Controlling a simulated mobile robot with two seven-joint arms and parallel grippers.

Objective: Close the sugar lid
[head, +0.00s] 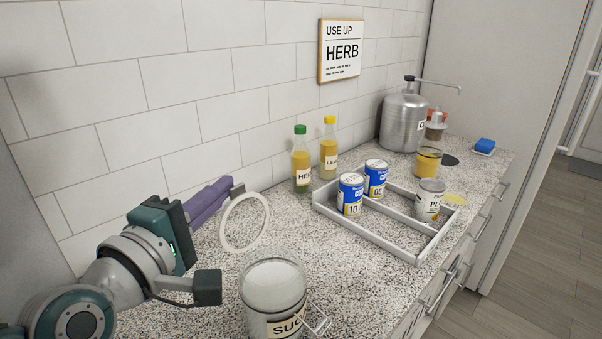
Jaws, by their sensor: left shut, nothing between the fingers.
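The sugar jar (272,312) stands at the front of the counter, cut off by the bottom edge. It is a clear jar with white contents, a label partly reading "SUG" and a wire clasp on its right side. A pale ring (224,234), seemingly the lid's rim, stands tilted up behind the jar's mouth, so the lid looks open. My left gripper (237,191) has purple fingers with a dark tip. It is shut and empty, at the upper left edge of the ring; I cannot tell whether it touches. My right gripper is not in view.
A grey divided tray (363,228) with several cans stands right of the jar. Two bottles (301,170) stand near the tiled wall. A metal dispenser (402,125), a yellow jar (428,163) and a blue sponge (485,145) are farther back. Speckled counter is bare between ring and tray.

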